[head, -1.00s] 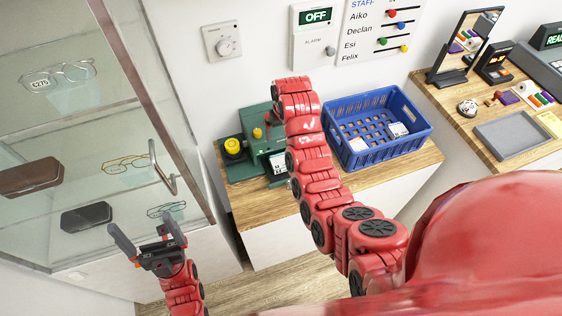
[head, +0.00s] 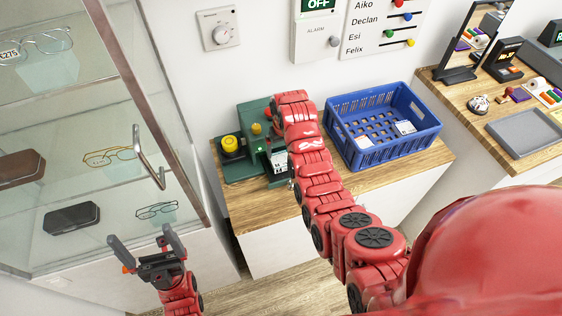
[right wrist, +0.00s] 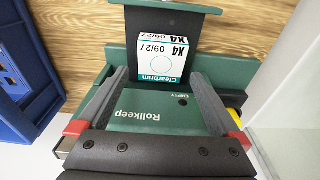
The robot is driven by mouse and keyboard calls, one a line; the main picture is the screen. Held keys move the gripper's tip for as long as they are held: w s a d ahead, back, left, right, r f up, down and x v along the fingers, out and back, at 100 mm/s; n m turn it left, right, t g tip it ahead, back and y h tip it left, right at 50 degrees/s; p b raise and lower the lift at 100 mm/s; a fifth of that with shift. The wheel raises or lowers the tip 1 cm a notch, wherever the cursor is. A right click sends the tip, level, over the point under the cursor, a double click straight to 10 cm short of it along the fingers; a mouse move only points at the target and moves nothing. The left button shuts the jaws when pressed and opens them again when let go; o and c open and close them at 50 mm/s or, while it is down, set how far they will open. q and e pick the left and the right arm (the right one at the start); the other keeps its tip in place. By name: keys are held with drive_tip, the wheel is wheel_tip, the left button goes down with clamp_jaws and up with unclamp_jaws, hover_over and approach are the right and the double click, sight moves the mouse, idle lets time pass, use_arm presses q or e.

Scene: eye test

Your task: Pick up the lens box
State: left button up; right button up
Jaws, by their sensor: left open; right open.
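The lens box (right wrist: 165,57), white with a teal band reading "Clearbrim", sits at the opening of a green dispenser marked "Rollkeep" (right wrist: 150,118) in the right wrist view. My right gripper (right wrist: 160,74) is open over the dispenser, a finger towards either side of the box. I cannot tell whether the fingers touch it. In the head view my right arm hides this gripper; the dispenser (head: 236,169) and part of a white box (head: 279,161) show beside the arm. My left gripper (head: 142,239) is open and empty in front of the glass cabinet.
A blue crate (head: 382,152) with a few white boxes stands right of the dispenser on the wooden counter (head: 262,213). A glass cabinet with spectacles (head: 110,156) and its door handle (head: 148,158) is at left. A grey tray (head: 525,137) lies on the right counter.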

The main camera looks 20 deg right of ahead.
sight(281, 160)
drive_tip(key=shift+f+p, duration=0.3)
drive_tip(key=shift+p, duration=0.15)
wheel_tip(281, 160, down, 3)
drive_tip(key=shift+w+a+r+p, duration=0.1)
drive_tip(key=shift+w+a+p, duration=0.05)
drive_tip(key=shift+p, duration=0.75)
drive_tip(key=shift+w+f, duration=0.15)
drive_tip(key=shift+f, duration=0.8)
drive_tip(key=shift+c, duration=0.2)
drive_tip(key=c, duration=1.2)
drive_tip(key=shift+o, duration=0.2)
